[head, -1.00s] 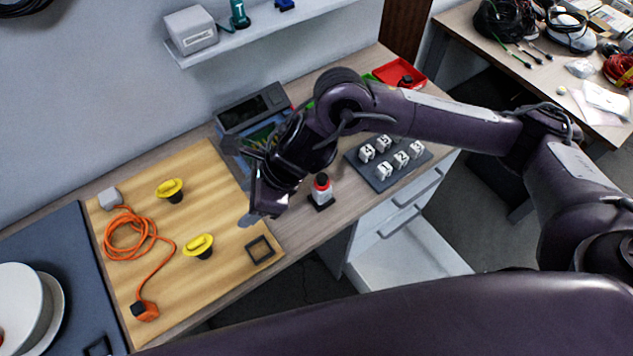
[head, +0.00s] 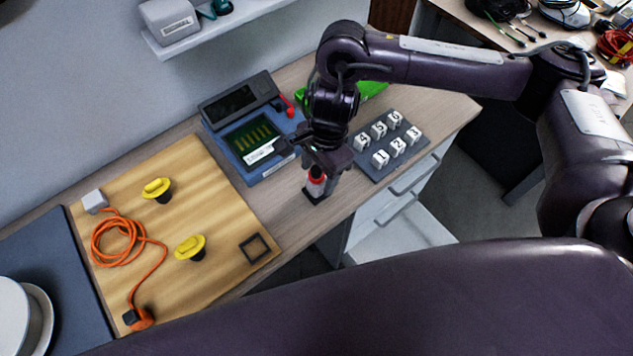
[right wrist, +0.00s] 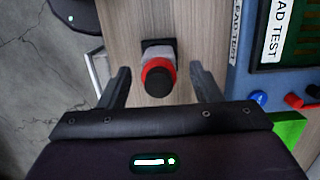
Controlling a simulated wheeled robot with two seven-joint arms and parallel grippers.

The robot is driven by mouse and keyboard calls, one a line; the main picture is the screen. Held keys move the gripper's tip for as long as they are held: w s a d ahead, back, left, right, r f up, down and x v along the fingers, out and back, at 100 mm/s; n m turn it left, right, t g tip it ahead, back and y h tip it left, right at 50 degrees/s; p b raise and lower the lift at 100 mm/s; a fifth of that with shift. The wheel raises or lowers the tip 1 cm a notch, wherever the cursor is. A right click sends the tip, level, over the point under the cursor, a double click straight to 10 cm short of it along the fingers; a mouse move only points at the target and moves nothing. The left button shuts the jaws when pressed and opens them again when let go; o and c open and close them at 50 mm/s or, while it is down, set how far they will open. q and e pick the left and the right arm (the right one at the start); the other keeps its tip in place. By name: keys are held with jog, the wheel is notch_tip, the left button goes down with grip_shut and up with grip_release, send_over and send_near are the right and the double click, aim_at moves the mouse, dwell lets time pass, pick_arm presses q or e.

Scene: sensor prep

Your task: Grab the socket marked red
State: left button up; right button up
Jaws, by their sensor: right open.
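The socket marked red (head: 317,184) stands upright on a small black base on the table, right of the wooden board. It has a white body, a red band and a dark top. My right gripper (head: 325,172) is directly above it and partly hides it in the head view. In the right wrist view the socket (right wrist: 158,78) shows between the two fingers of my open right gripper (right wrist: 160,88), with a gap on each side. My left gripper is not in view.
A blue test device (head: 250,140) stands behind left of the socket. A dark tray of numbered white blocks (head: 381,158) lies to its right. The wooden board (head: 215,225) holds yellow knobs (head: 190,247) and an orange cable (head: 120,245). The table's front edge is close.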

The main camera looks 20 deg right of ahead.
jog(key=shift+s+a+f, duration=0.1)
jog(key=shift+a+f, duration=0.05)
jog(key=shift+f, duration=0.5)
jog(key=shift+a+f, duration=0.1)
jog(key=shift+f, duration=0.5)
jog(key=c, duration=1.1)
jog(key=shift+r, duration=0.1)
